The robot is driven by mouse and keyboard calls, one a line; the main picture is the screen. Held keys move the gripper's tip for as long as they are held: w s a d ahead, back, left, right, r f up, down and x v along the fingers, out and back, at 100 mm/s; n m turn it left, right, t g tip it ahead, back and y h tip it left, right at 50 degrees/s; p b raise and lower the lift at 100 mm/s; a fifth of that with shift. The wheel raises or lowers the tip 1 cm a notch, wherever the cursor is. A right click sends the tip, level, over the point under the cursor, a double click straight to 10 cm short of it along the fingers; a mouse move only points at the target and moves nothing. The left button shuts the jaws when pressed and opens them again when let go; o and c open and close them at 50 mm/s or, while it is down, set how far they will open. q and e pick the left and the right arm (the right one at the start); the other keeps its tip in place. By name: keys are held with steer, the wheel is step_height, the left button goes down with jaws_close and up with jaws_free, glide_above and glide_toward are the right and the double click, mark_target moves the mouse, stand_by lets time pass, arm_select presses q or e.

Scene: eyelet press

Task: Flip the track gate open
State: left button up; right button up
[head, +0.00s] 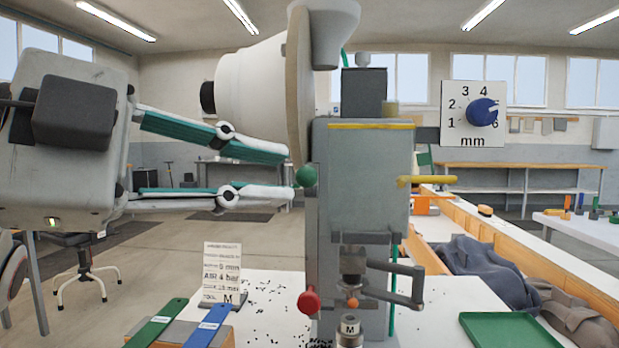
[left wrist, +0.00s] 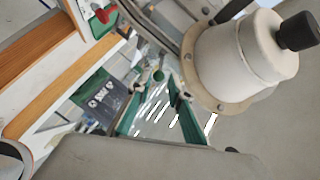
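My left gripper (head: 289,174) is open. Its two green-padded fingers reach in from the left, one above the other, and the gap between them looks empty. A small green ball knob (head: 306,176) on the left side of the grey eyelet press (head: 361,190) is just right of the fingertips, roughly level with the gap. In the left wrist view the fingers (left wrist: 152,108) are spread, with a small ball knob (left wrist: 158,76) just beyond the tips. The frames do not clearly show which part is the track gate or how it stands. My right gripper is not in view.
A large white bowl feeder (head: 256,88) stands above and behind my left fingers. A red knob (head: 309,301) and a yellow lever (head: 427,181) stick out from the press. A dial (head: 483,112), green tray (head: 509,330), printed card (head: 222,272) and two labelled strips (head: 157,325) are around it.

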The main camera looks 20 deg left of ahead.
mark_target(299, 175)
arm_select(q)
steer(key=shift+p+x, duration=1)
steer(key=shift+x, duration=1.2)
steer(key=shift+w+d+f, duration=0.15)
steer(key=shift+w+d, duration=0.2)
steer(key=shift+w, duration=0.2)
jaws_close()
